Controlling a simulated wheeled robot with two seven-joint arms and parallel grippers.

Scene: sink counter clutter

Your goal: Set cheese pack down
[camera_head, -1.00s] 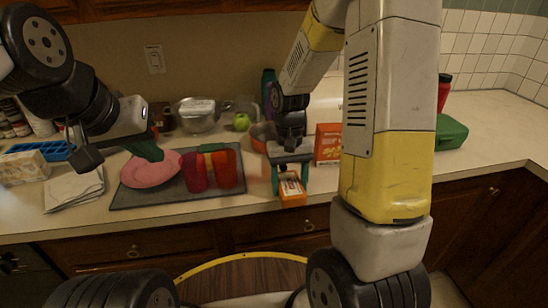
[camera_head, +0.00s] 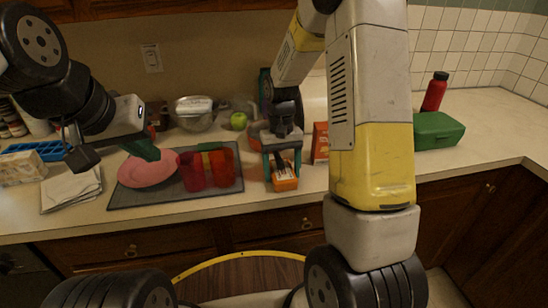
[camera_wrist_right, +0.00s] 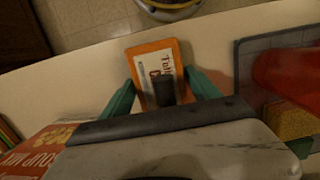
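The cheese pack (camera_head: 285,184) is a small orange box with a white label, near the front edge of the counter (camera_head: 330,178). My right gripper (camera_head: 283,163) has its teal fingers on both sides of it, pointing down. In the right wrist view the cheese pack (camera_wrist_right: 147,62) sits between the fingertips of the gripper (camera_wrist_right: 162,85), and a dark bar covers part of its label. I cannot tell whether its underside touches the counter. My left gripper (camera_head: 142,150) is above the pink oval item (camera_head: 147,172); its finger gap is unclear.
An orange-red soup box (camera_head: 320,142) stands close right. A metal bowl (camera_head: 195,118) and green apple (camera_head: 238,121) are behind. A green box (camera_head: 438,130) and red bottle (camera_head: 434,92) stand right.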

